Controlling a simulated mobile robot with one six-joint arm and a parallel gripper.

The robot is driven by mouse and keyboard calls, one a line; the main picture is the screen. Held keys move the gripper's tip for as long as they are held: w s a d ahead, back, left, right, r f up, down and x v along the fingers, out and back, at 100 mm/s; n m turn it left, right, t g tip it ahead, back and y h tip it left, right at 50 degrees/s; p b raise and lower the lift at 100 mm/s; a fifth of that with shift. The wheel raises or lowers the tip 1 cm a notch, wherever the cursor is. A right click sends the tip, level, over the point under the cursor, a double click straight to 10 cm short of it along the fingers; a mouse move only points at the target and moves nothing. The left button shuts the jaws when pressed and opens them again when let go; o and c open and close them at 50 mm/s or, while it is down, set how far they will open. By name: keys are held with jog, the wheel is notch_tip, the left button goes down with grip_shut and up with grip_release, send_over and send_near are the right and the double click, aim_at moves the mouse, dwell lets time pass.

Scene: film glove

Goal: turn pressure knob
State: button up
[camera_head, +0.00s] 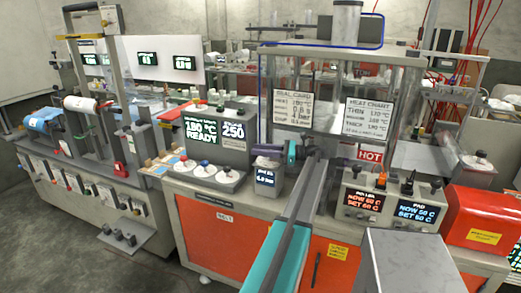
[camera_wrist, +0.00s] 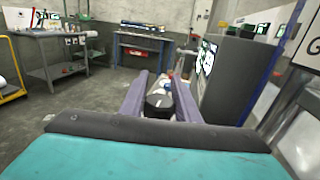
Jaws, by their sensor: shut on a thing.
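The pressure knob is a dark round knob (camera_wrist: 160,104) with a pale top edge, low in the middle of the wrist view. My gripper (camera_wrist: 160,88) has its two long grey-purple fingers on either side of the knob, shut on it. In the head view my gripper (camera_head: 284,154) reaches from the lower middle to the top of a small grey box. This box (camera_head: 266,190) has a dark display with small white text that seems to give a value in bar. The knob on top is largely hidden by my gripper there.
On the right are a heater controller (camera_head: 386,205), a red "HOT" sign (camera_head: 370,155) and a red machine (camera_head: 485,218). A clear-walled enclosure (camera_head: 335,80) rises behind.

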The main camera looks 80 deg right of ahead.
jog(key=o, duration=1)
jog(key=shift+o, duration=0.2)
jog(key=shift+s, duration=0.15)
jog(key=s+p, duration=0.2)
jog(key=s, duration=0.3)
jog(key=shift+s+d+r, duration=0.1)
jog(key=shift+s+d, duration=0.05)
jog(key=shift+s, duration=0.15)
jog(key=shift+s+p, duration=0.35)
jog(key=shift+s, duration=0.5)
